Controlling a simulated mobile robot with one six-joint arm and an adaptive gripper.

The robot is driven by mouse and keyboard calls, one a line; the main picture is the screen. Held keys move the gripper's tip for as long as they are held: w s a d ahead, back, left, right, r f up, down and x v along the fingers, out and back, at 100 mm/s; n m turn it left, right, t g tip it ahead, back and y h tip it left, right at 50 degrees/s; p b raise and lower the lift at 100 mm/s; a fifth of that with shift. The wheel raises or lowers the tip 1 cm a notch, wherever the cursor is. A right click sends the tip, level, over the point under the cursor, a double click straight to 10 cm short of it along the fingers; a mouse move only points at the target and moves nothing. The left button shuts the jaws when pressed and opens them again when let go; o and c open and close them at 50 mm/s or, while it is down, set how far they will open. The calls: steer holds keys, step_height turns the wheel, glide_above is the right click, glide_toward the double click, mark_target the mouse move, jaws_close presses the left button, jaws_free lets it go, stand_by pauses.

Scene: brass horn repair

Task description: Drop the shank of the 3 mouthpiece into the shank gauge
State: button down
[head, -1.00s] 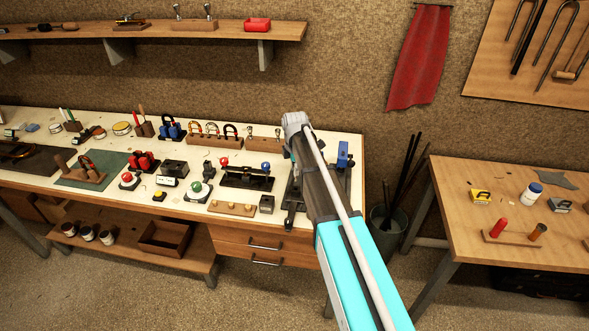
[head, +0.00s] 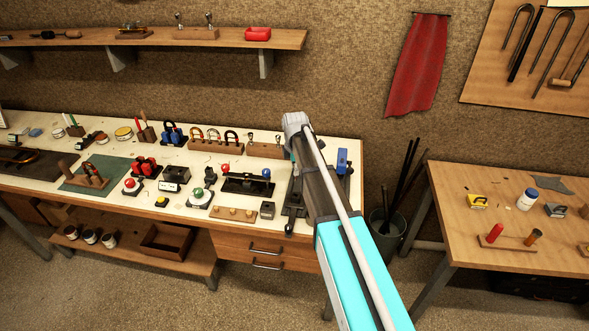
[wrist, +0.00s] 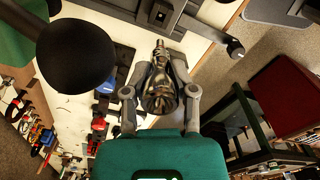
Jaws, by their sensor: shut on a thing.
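In the wrist view my gripper (wrist: 161,93) is shut on a dark, shiny metal mouthpiece (wrist: 160,85). Its wide cup end is toward my palm and its narrow shank points away from it. I cannot read a number on it. I cannot tell for sure which bench item is the shank gauge; a small dark block (head: 267,210) stands near the front edge, left of my arm.
A large black ball (wrist: 75,55) looms close in the wrist view. A black fixture (head: 294,201) sits beside my arm, and a board with knobs (head: 236,214) lies left of the block. The bench (head: 330,222) is crowded. A side table (head: 462,235) stands right.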

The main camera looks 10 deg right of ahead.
steer(key=shift+r, duration=0.2)
steer(key=shift+r+p, duration=2.05)
steer(key=shift+p, duration=0.25)
steer(key=shift+a, duration=0.1)
steer(key=s+a+f+b, duration=0.3)
steer(key=a+f+b, duration=0.2)
steer(key=a, duration=0.6)
steer(key=shift+s+f, duration=0.15)
steer(key=shift+s, duration=0.25)
steer(key=shift+f+b, duration=2.9)
steer(key=shift+b, duration=0.2)
steer(key=shift+f+b, duration=1.35)
